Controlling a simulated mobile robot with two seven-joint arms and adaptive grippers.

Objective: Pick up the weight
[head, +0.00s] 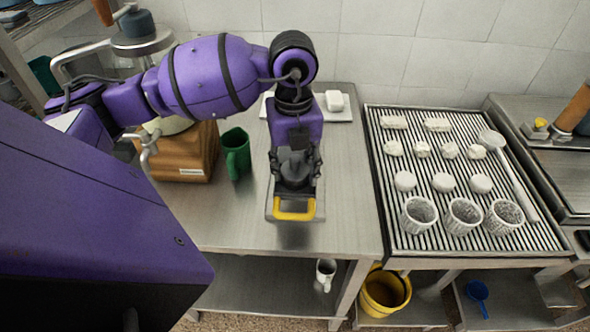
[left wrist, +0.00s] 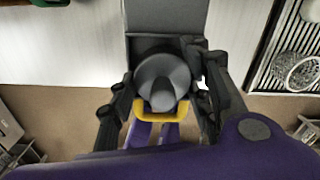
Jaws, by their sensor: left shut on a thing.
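The weight (head: 276,207) is a grey piece with a dark rounded top and a yellow handle at its near end. It is over the front part of the steel table, left of the grill. My left gripper (head: 294,172) comes down on it from above and is shut on its dark top. In the left wrist view the fingers of the left gripper (left wrist: 163,98) stand on both sides of the weight's grey cone-shaped top (left wrist: 163,76). The weight's underside is hidden, so its exact height above the table is unclear. My right gripper is out of view.
A green mug (head: 237,153) and a wooden dispenser stand (head: 185,152) are left of the weight. A white tray (head: 345,112) lies behind it. The ribbed grill (head: 460,245) at the right holds bowls and several white pieces. The table (head: 230,225) is bare in front of the mug.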

